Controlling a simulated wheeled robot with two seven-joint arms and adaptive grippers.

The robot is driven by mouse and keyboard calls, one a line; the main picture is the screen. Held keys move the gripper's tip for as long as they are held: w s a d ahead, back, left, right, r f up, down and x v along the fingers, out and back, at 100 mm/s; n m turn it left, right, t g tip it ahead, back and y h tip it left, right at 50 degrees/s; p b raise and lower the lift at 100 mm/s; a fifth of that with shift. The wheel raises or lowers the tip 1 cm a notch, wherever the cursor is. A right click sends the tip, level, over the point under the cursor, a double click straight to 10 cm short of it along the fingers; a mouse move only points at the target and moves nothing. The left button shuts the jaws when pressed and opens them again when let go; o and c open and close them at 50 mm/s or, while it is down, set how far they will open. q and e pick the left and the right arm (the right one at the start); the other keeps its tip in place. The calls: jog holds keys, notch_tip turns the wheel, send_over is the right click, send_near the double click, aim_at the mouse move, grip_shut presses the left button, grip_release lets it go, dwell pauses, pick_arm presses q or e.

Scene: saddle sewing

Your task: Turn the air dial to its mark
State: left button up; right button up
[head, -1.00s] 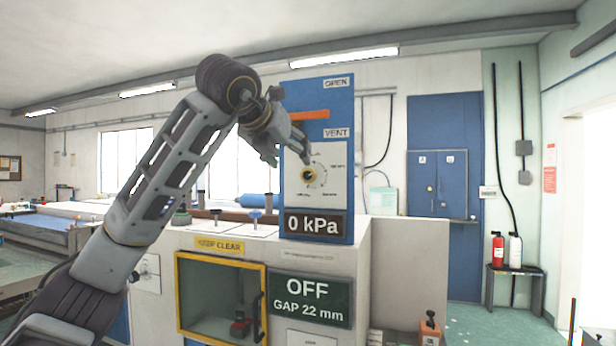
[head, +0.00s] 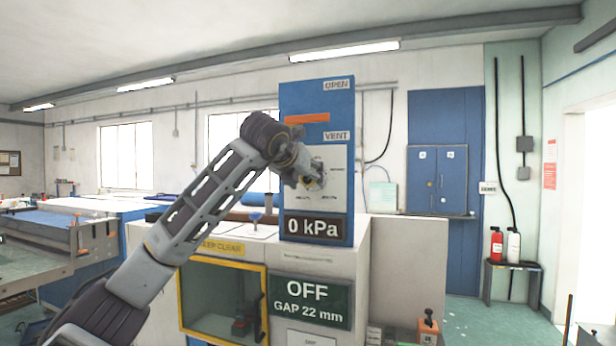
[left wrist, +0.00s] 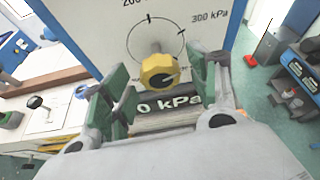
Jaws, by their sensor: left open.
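The air dial is a yellow knob (left wrist: 159,73) on a white scale plate (left wrist: 185,35) with black marks and a "300 kPa" label. In the left wrist view it sits between and just beyond the fingers of my left gripper (left wrist: 165,95), which is open and apart from it on both sides as far as I can tell. In the head view my left gripper (head: 312,180) is in front of the plate and mostly covers the dial. The display (head: 314,228) below reads 0 kPa. My right gripper is not in view.
The blue panel (head: 310,97) carries an orange lever (head: 307,118) between OPEN and VENT. Below stand a yellow-framed window (head: 222,262) and a green sign (head: 309,300) reading OFF, GAP 22 mm. A blue-topped knob (head: 256,217) stands on the white machine top.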

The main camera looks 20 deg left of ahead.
pick_arm(q)
jog(key=shift+x, duration=0.85)
jog(key=shift+c, duration=0.3)
jog(key=c, duration=1)
